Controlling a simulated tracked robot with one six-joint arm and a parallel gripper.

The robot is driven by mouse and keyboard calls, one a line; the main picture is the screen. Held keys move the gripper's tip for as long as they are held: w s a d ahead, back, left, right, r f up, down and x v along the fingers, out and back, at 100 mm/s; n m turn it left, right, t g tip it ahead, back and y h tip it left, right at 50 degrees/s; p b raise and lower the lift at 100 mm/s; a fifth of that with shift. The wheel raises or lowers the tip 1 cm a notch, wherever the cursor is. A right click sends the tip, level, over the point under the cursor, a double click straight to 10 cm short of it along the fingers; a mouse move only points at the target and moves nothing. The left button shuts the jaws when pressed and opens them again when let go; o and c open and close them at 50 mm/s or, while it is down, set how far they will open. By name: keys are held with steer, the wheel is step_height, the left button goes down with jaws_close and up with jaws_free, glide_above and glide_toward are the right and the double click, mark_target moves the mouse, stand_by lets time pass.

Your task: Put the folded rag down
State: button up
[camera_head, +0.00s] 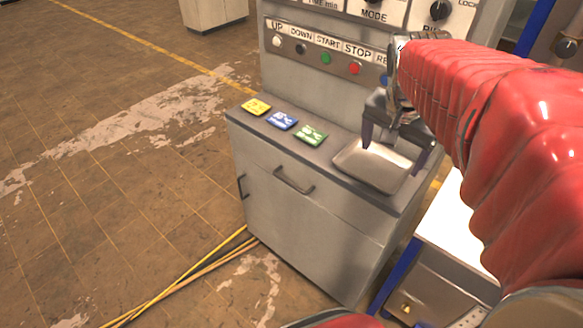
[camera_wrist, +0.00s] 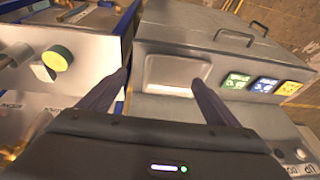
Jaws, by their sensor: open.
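My gripper (camera_head: 392,160) is open over a shallow metal tray (camera_head: 372,172) at the right end of the grey cabinet's top. Its two dark fingers are spread wide, with nothing seen between them. In the wrist view, the fingertips (camera_wrist: 160,76) point toward the pale tray (camera_wrist: 178,72). The tray looks bare, and I cannot make out a folded rag in either view. How high the fingertips are above the tray is hard to tell.
Yellow (camera_head: 256,107), blue (camera_head: 282,121) and green (camera_head: 310,135) labelled pads lie left of the tray. A panel with buttons (camera_head: 325,58) rises behind. A white-topped, blue-framed unit (camera_head: 447,226) stands at right. Yellow cables (camera_head: 190,272) lie on the floor at left.

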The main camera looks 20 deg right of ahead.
steer(key=s+a+f+n+t+y, duration=0.1)
steer(key=s+a+n, duration=0.2)
steer(key=a+n, duration=0.3)
steer(key=s+a+f+n+t+y, duration=0.1)
steer(key=a+n, duration=0.4)
steer(key=a, duration=1)
steer(key=shift+s+n+t+y, duration=0.4)
steer(key=shift+s+t, duration=0.1)
steer(key=shift+s, duration=0.7)
steer(key=shift+c, duration=0.6)
